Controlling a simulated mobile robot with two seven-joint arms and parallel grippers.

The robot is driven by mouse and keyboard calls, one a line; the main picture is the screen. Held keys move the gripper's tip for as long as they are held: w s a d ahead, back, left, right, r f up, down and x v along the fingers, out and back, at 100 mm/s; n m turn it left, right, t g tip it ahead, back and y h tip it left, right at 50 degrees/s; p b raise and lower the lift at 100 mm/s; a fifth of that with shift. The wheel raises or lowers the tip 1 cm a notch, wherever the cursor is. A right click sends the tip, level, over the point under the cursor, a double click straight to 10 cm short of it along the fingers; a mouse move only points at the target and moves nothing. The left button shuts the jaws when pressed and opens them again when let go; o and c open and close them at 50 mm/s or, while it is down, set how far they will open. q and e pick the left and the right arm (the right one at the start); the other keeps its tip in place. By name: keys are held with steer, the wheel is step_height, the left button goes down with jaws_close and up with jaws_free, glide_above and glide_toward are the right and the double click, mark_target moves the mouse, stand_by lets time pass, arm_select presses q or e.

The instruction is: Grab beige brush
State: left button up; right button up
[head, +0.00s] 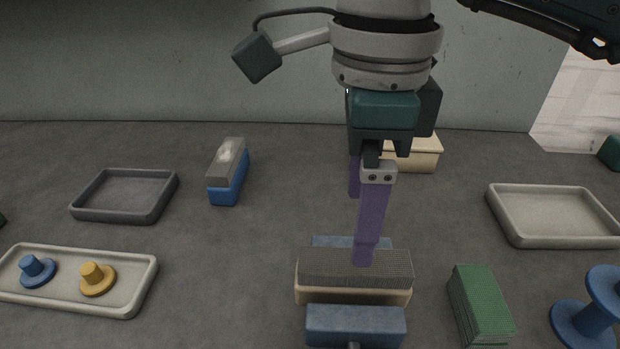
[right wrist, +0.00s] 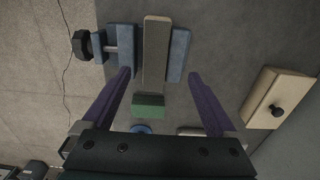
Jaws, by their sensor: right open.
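The beige brush (head: 353,290) has a beige base under a grey ribbed top. It lies between two blue vise jaws (head: 355,325) at the front centre. In the right wrist view the brush (right wrist: 156,50) stands upright in the picture between the jaws (right wrist: 179,54). My right gripper (head: 361,228) is open and empty, its purple fingers pointing down above the brush. The near fingertip overlaps the brush's top in the head view; I cannot tell whether it touches. In the right wrist view the fingers spread to either side of the brush. My left gripper is not in view.
A green block (head: 481,303) and a blue spool (head: 588,315) stand to the right. A blue block with grey top (head: 228,180), a dark tray (head: 90,211) and a tray with two knobbed pieces (head: 62,294) are left. An empty pale tray (head: 520,238) and a beige box (head: 424,157) lie farther back.

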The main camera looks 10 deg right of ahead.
mark_target(352, 278)
steer(key=f, duration=0.4)
steer(key=s+f+p, duration=0.1)
steer(key=f, duration=0.1)
steer(key=shift+f, duration=0.35)
steer(key=shift+w, duration=0.1)
jaws_close()
